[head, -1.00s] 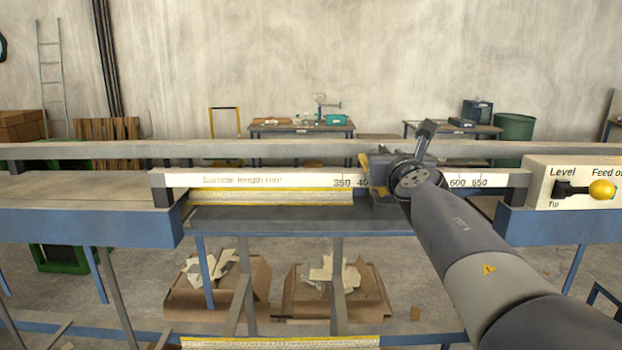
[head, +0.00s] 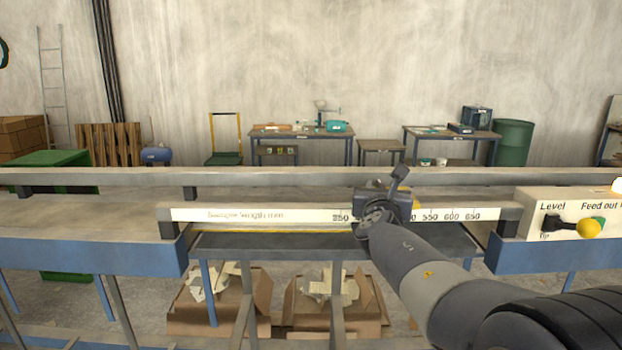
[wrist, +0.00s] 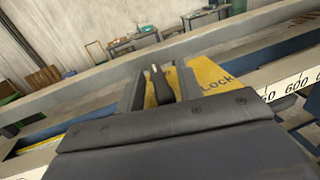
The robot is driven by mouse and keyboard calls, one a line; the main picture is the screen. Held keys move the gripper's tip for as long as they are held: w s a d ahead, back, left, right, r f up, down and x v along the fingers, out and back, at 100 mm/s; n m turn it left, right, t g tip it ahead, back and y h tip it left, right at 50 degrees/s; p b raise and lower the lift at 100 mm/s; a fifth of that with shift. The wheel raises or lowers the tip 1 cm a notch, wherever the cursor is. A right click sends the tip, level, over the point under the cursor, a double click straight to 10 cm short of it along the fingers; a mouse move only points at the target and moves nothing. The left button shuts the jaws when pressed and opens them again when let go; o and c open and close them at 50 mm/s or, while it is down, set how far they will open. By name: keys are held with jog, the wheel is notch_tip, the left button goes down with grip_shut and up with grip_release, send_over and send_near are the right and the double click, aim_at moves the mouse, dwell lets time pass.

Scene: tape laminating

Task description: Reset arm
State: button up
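My gripper (wrist: 160,86) is at the measuring rail, around the middle of the ruler (head: 270,214). In the wrist view its two dark fingers stand apart. A dark upright lever (wrist: 162,86) stands between them, with yellow showing beside it. A yellow plate (wrist: 212,74) marked "LOCK" lies just beyond the fingers. In the head view my gripper and arm hide part of the ruler between 350 and 550. I cannot tell whether the fingers touch the lever.
A control panel (head: 559,203) with a yellow-knobbed lever (head: 588,229) is on the right. A long grey rail (head: 280,180) runs behind the ruler. Cardboard boxes (head: 228,312) with scraps sit under the bench. Worktables (head: 300,134) stand by the back wall, with clear floor before them.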

jog(key=h+p, duration=0.1)
jog(key=p, duration=0.1)
jog(key=shift+r+m+p, duration=0.2)
jog(key=shift+m+p, duration=0.1)
jog(key=shift+m, duration=0.1)
